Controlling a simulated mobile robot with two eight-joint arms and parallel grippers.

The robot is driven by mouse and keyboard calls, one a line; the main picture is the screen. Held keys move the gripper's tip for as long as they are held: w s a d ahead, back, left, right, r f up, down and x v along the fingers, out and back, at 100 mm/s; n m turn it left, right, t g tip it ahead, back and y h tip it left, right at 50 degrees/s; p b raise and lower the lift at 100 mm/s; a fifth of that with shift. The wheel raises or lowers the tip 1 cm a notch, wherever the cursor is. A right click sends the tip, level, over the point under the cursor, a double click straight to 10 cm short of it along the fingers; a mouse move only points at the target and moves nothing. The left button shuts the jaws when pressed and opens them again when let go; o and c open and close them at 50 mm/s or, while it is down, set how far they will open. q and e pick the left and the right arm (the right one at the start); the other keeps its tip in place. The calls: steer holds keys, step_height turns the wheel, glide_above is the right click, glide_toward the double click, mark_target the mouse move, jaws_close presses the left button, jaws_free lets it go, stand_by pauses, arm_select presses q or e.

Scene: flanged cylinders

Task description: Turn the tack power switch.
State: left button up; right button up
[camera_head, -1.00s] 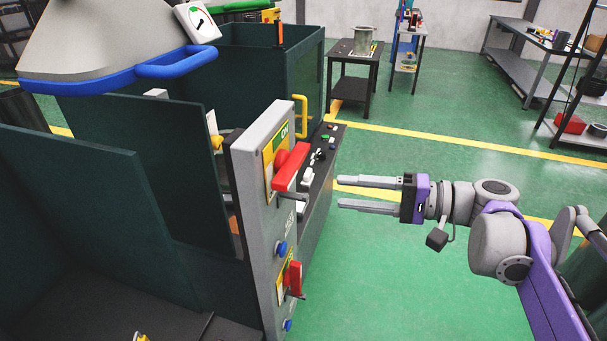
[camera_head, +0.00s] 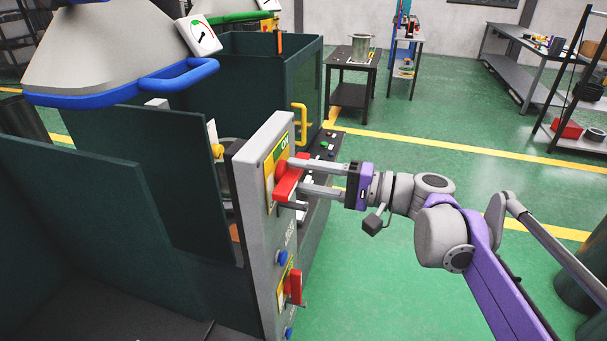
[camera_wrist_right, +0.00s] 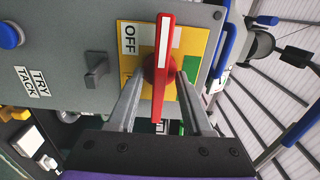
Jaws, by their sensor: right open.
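The upper red rotary switch handle (camera_head: 287,180) is on a yellow plate marked ON, on the grey panel (camera_head: 250,225). In the right wrist view the red handle (camera_wrist_right: 164,65) stands lengthwise between my fingers, with OFF on one side of the plate. My right gripper (camera_head: 294,178) is open, its two fingers reaching to either side of the handle; contact cannot be told. A second red switch (camera_head: 294,286) sits lower on the panel. My left gripper is not in view.
Blue buttons (camera_head: 282,257) are on the panel. Dark green panels (camera_head: 160,180) stand to the left, with a hopper with a blue handle (camera_head: 130,85) above. A low black control surface (camera_head: 325,150) is behind the gripper.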

jaws_close()
stand_by(1.4)
